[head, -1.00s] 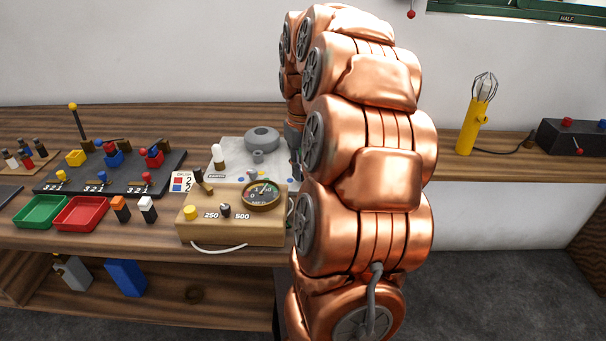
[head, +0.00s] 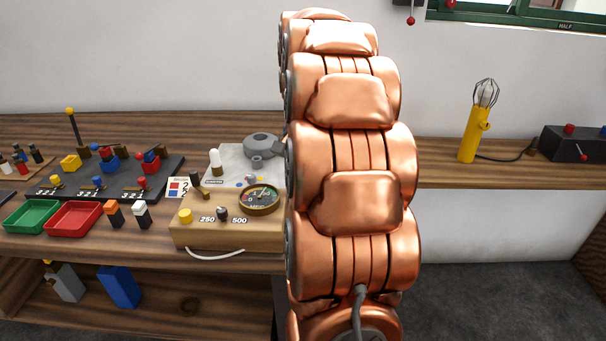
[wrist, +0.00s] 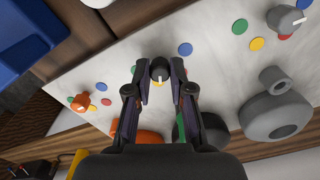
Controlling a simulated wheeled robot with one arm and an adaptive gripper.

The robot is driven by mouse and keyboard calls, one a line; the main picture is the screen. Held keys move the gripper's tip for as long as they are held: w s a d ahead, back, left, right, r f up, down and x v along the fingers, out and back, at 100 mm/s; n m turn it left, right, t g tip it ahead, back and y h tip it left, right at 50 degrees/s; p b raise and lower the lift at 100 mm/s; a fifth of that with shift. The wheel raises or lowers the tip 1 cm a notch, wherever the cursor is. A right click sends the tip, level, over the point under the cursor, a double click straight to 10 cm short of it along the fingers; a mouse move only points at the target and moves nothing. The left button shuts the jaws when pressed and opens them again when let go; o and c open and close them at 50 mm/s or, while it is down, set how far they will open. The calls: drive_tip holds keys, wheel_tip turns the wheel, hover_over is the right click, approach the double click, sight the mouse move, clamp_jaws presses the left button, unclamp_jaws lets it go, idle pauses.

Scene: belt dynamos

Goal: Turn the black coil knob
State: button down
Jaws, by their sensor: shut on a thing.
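In the wrist view the black coil knob (wrist: 159,65), with a white pointer mark, stands on a pale panel (wrist: 215,70) with coloured dots around it. My gripper (wrist: 159,74) is shut on this knob, one fingertip on each side. In the head view my copper arm hides the gripper and the black knob. The left part of the pale panel (head: 232,160) shows there behind the wooden meter box.
In the wrist view an orange knob (wrist: 81,102), a grey knob (wrist: 285,19) and a grey ring-shaped part (wrist: 275,112) stand on the panel. In the head view the meter box (head: 225,232), red tray (head: 74,219) and yellow lamp (head: 471,135) are on the bench.

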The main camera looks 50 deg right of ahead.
drive_tip(key=m, duration=0.6)
drive_tip(key=shift+r+p, duration=0.1)
drive_tip(key=shift+p, duration=0.25)
drive_tip(key=m+p, duration=0.1)
drive_tip(key=m, duration=0.3)
drive_tip(key=shift+m+p, duration=0.3)
drive_tip(key=shift+p, duration=0.05)
drive_tip(key=shift+m+p, duration=0.5)
drive_tip(key=shift+m, duration=0.6)
drive_tip(key=c, duration=1)
unclamp_jaws()
drive_tip(key=shift+r, duration=5.9)
